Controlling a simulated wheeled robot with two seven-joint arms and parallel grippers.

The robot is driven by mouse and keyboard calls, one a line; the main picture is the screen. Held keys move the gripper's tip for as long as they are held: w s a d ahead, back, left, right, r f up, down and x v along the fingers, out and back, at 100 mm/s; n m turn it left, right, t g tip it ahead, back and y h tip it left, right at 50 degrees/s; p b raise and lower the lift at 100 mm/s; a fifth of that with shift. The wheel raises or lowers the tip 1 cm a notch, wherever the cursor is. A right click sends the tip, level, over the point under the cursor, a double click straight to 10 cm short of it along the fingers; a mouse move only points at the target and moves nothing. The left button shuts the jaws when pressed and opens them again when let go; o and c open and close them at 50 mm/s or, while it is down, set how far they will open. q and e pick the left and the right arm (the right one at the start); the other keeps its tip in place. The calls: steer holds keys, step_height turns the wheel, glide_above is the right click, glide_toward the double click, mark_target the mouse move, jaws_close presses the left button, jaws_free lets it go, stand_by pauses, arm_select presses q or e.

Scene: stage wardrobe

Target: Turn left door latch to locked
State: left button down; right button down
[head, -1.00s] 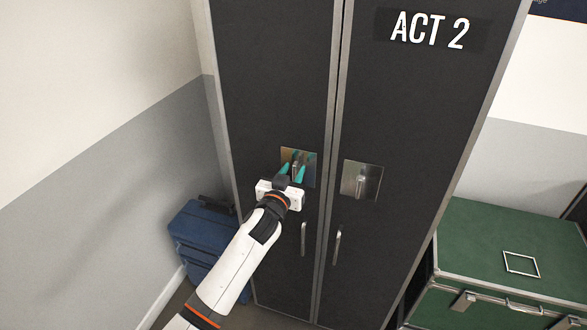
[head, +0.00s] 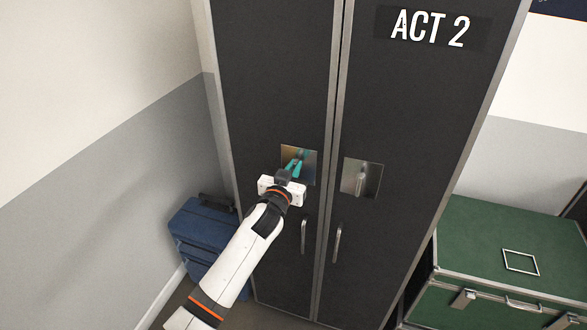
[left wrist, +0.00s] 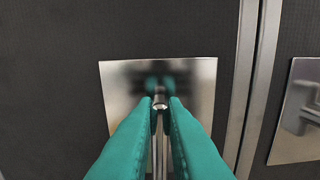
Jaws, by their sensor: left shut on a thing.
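The left door latch (left wrist: 160,135) is a thin metal handle on a shiny square plate (left wrist: 120,82) on the black left door (head: 275,75). In the left wrist view it stands upright between the teal fingers. My left gripper (head: 294,164) is shut on this latch; in the head view the fingers hide most of it. The right door's latch (head: 361,183) sits on its own plate and points up and down; part of it also shows at the right of the left wrist view (left wrist: 308,118). My right gripper is not in view.
Two vertical door handles (head: 303,237) hang below the plates. A blue case (head: 200,235) stands on the floor left of the cabinet, by the grey and white wall. A green trunk (head: 480,240) stands at the right.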

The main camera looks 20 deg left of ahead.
arm_select(q)
steer(key=shift+f, duration=0.15)
steer(key=m, duration=0.3)
steer(key=d+m, duration=0.1)
steer(key=m, duration=0.3)
steer(key=f+m, duration=0.1)
steer(key=m, duration=0.3)
steer(key=shift+d+b, duration=0.35)
steer(key=m, duration=0.3)
steer(key=f+m, duration=0.1)
steer(key=m, duration=0.2)
steer(key=shift+d, duration=0.15)
steer(key=shift+m, duration=0.4)
steer(key=c, duration=1.5)
jaws_free()
steer(key=shift+s, duration=0.15)
steer(key=s, duration=0.4)
steer(key=s+b, duration=0.1)
steer(key=s, duration=0.6)
steer(key=shift+s+a+b, duration=0.25)
steer(key=shift+s+b, duration=0.15)
